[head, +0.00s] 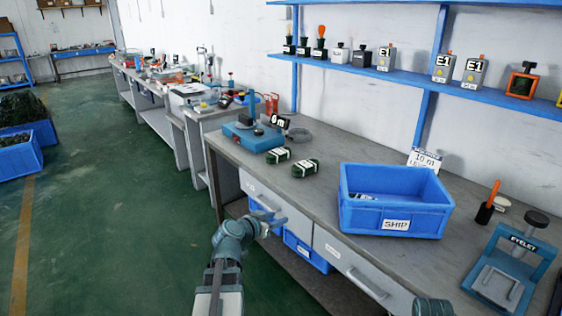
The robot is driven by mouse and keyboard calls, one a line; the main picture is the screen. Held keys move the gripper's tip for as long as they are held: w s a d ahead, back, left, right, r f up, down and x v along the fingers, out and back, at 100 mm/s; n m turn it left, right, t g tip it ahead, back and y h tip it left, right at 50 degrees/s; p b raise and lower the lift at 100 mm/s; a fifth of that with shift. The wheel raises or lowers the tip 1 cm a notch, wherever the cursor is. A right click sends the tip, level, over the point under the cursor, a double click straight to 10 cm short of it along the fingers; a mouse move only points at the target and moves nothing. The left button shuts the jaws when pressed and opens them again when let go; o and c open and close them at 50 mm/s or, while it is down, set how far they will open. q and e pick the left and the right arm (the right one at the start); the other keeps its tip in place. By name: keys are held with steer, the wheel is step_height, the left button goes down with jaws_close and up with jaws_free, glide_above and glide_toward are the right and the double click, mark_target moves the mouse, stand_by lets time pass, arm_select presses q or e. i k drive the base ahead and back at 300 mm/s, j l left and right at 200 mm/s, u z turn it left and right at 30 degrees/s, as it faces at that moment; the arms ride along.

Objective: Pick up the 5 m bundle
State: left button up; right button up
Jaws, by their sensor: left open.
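Two dark green bundles with white labels lie side by side on the grey workbench (330,160): one farther back (277,155) and one nearer (305,168). Their labels are too small to read, so I cannot tell which is the 5 m one. My left gripper (272,219) is open and empty, in front of the bench edge near the drawer fronts, apart from both bundles.
A blue SHIP bin (396,207) stands right of the bundles. A 10 m sign (425,160) stands behind the bin. An EYELET press (512,268) is at right.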

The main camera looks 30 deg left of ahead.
mark_target(280, 155)
steer(key=i+j+z, duration=0.1)
steer(key=j, duration=0.4)
steer(key=i+j+z, duration=0.1)
steer(key=i+j, duration=0.15)
steer(key=j, duration=0.3)
steer(key=i+j+z, duration=0.1)
steer(key=j, duration=0.45)
steer(key=i+j+z, duration=0.1)
steer(key=j, duration=0.45)
steer(key=i+j+z, duration=0.1)
steer(key=j, duration=0.45)
